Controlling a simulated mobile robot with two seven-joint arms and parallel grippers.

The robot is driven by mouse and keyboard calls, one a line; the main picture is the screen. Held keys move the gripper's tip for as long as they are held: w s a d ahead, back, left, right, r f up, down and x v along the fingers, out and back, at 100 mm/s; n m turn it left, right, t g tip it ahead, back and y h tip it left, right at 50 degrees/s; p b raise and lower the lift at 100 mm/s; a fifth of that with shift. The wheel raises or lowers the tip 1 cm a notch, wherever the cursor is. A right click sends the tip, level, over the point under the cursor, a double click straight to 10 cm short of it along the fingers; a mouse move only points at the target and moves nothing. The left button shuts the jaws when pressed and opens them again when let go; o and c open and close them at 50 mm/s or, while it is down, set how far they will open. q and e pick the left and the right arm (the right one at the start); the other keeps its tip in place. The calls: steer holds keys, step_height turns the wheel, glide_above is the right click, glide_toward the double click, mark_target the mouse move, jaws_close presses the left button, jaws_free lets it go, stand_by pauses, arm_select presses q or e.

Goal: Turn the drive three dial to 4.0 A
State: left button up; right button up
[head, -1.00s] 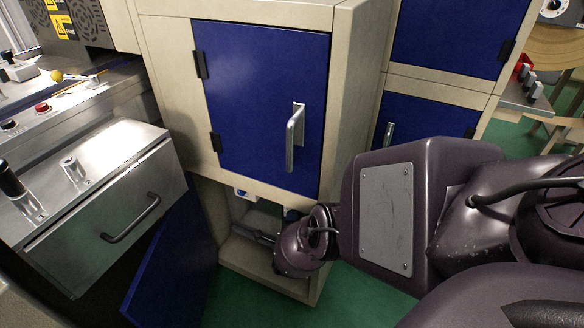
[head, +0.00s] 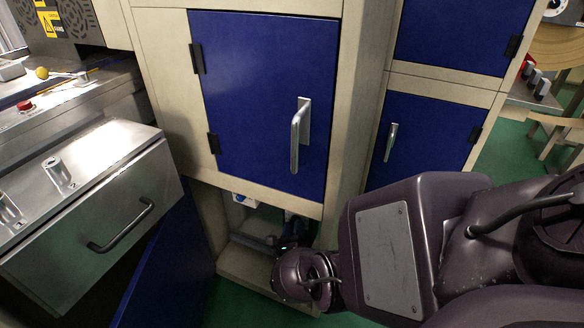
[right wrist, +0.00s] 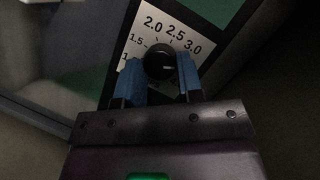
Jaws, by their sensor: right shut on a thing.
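The dial (right wrist: 158,60) is a round black knob on a white scale plate (right wrist: 176,22), seen in the right wrist view. The numbers 1.5, 2.0, 2.5 and 3.0 are readable; the rest of the scale is hidden or dark. A small pale mark on the knob points roughly to the right. The blue fingers of my right gripper (right wrist: 159,75) stand on both sides of the knob and are shut on it. In the head view my right gripper (head: 290,232) reaches into the open lower compartment, where the dial is hidden. My left gripper is not in view.
The lower compartment (head: 243,290) has an open blue door (head: 160,262) at its left. A closed blue door (head: 262,100) with a handle is above my wrist. A metal drawer (head: 110,215) juts out at left. Green floor shows at right.

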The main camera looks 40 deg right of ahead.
steer(key=m, duration=0.1)
steer(key=m+h+b, duration=0.1)
steer(key=m, duration=0.1)
steer(key=shift+a+f+m+g, duration=0.1)
steer(key=shift+f+m+g, duration=0.2)
steer(key=m+g, duration=0.1)
steer(key=m, duration=0.1)
steer(key=m+h+b, duration=0.1)
steer(key=m, duration=0.2)
steer(key=shift+w+g+h, duration=0.15)
steer(key=shift+g+h, duration=0.15)
steer(key=shift+g, duration=0.1)
steer(key=m+g, duration=0.1)
steer(key=m, duration=0.1)
steer(key=m+g+h+b, duration=0.1)
steer(key=m, duration=0.2)
steer(key=shift+w+r, duration=0.15)
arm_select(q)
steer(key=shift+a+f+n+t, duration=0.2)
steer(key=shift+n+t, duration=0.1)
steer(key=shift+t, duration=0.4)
arm_select(e)
steer(key=shift+m+g+h, duration=0.3)
steer(key=shift+m+g, duration=0.2)
steer(key=shift+m, duration=0.2)
steer(key=shift+r, duration=0.1)
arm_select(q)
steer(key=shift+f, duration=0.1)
arm_select(e)
steer(key=o, duration=0.9)
